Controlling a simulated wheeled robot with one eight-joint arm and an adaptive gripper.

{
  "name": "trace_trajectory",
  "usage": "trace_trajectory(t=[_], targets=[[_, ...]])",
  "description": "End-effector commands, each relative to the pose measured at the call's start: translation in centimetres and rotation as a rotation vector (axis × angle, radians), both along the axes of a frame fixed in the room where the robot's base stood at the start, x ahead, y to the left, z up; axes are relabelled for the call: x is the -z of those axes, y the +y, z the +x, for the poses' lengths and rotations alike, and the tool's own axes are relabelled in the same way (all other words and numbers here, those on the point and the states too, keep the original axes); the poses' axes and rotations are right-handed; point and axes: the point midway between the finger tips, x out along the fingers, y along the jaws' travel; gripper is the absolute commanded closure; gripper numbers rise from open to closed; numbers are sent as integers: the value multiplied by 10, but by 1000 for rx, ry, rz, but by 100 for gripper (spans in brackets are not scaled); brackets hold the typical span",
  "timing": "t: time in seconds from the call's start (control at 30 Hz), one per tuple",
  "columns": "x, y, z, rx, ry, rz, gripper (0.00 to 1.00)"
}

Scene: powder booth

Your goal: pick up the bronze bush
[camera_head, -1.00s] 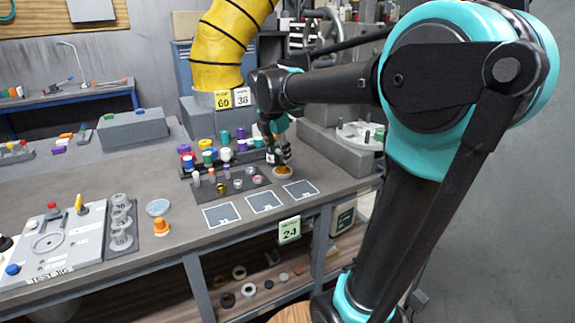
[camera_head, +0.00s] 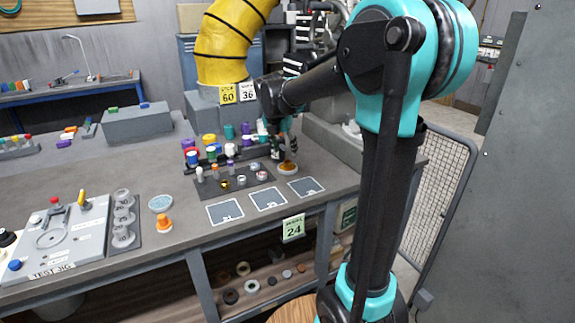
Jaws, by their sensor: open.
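Several small ring-like parts lie on a dark mat (camera_head: 208,190) on the bench. A gold-coloured one (camera_head: 225,184) near the mat's front looks like a bronze bush, but it is too small to be sure. A shallow dish (camera_head: 287,171) with an orange-brown content (camera_head: 288,164) stands right of the mat. My gripper (camera_head: 280,152) points down just behind and above this dish, right of the mat's parts. It is open, with nothing seen between its fingers. Its fingers are small and partly lost against the dark background.
Colourful caps and pots (camera_head: 210,152) crowd behind the mat. Three outlined squares (camera_head: 268,198) lie empty along the bench front. A test jig (camera_head: 65,235), clear cups (camera_head: 123,220) and an orange part (camera_head: 164,223) stand left. A yellow hose (camera_head: 232,40) hangs behind. A mesh fence (camera_head: 435,190) stands right.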

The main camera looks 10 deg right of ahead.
Motion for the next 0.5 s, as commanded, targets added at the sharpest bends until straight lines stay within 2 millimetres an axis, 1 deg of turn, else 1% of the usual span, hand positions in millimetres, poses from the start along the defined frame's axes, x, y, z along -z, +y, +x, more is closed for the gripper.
trace_trajectory(t=[0.03,0.27,0.5], targets=[[5,-1,2,1,0,0,51],[18,-4,7,0,0,0,51],[49,-11,19,1,-1,1,51]])
